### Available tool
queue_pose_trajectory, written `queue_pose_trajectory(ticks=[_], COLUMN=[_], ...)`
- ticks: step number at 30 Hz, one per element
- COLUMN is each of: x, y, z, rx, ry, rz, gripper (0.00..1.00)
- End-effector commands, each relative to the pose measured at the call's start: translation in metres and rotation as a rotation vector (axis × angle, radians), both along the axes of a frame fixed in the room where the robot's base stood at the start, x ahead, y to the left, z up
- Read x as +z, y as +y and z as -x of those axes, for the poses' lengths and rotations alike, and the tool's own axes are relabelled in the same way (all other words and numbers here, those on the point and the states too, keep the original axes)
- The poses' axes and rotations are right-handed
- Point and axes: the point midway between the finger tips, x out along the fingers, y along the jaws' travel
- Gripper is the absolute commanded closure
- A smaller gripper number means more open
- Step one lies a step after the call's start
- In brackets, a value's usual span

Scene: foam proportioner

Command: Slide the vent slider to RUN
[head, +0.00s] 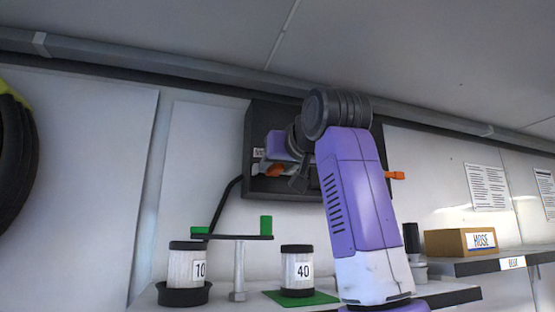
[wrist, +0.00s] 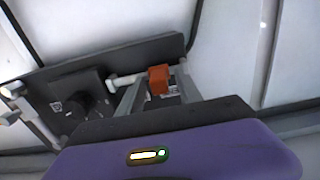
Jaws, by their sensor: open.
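A dark panel (head: 257,130) is on the back wall, largely hidden behind my purple and white arm. An orange handle (head: 275,170) shows at its lower left, beside my gripper (head: 298,182). In the wrist view an orange block (wrist: 158,80) lies between the two fingers of my gripper (wrist: 158,90), which are open around it. Whether a finger touches the block cannot be told. Small labels near it are unreadable, and I cannot make out a RUN mark. I cannot tell for certain that this block is the vent slider.
Another orange handle (head: 394,175) sticks out at the panel's right. A dark knob (wrist: 100,100) shows left of the fingers. Below are jars marked 10 (head: 188,268) and 40 (head: 297,270), a green-ended bar (head: 235,237), and a HOSE box (head: 460,243) on a shelf.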

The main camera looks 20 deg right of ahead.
Motion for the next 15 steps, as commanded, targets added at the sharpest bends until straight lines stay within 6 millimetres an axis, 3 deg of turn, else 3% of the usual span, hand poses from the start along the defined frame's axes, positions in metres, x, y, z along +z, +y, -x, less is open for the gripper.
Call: queue_pose_trajectory(ticks=[8,12,15], x=[-0.0002,-0.0001,0.0], y=[0.0,0.0,0.0], z=[-0.0016,-0.0014,-0.0014], rx=[0.0,0.0,0.0], ry=[-0.001,-0.001,-0.001], rz=[0.0,0.0,0.0], gripper=[0.58,0.86,1.0])
